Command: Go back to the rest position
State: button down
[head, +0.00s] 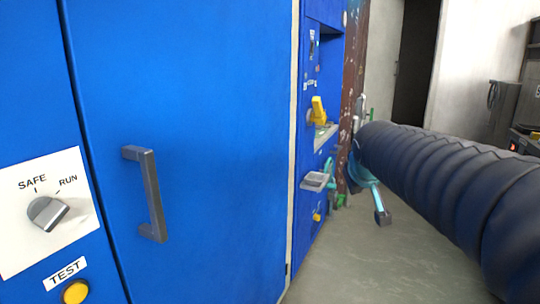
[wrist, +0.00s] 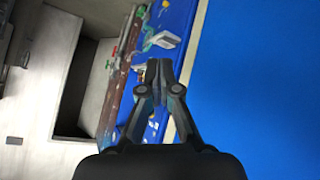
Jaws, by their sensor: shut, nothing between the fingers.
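My gripper (wrist: 159,70) shows in the wrist view with its two dark fingers together at the tips and nothing held. The wrist view is turned on its side. The fingertips lie over the image of the blue cabinet's edge, and I cannot tell the gap to it. In the head view my arm in its dark ribbed sleeve reaches in from the right, and its far end hides most of the gripper.
A blue cabinet door (head: 215,150) with a grey handle (head: 152,195) fills the left. A SAFE/RUN knob (head: 47,212) and yellow TEST button (head: 76,292) sit beside it. A yellow handle (head: 317,110) and grey tray (head: 316,181) stick out further back. Grey floor (head: 350,260) is clear.

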jog(key=s+a+f+g, duration=0.1)
jog(key=s+f, duration=0.4)
jog(key=s, duration=0.4)
jog(key=s+a+f+m+g+y, duration=0.1)
jog(key=s+f, duration=0.4)
jog(key=s, duration=0.4)
jog(key=s+a+f+m+g, duration=0.1)
jog(key=s+f, duration=0.4)
jog(key=s, duration=0.4)
jog(key=shift+a+g+y, duration=0.3)
jog(key=shift+g+y, duration=0.1)
jog(key=shift+d, duration=0.1)
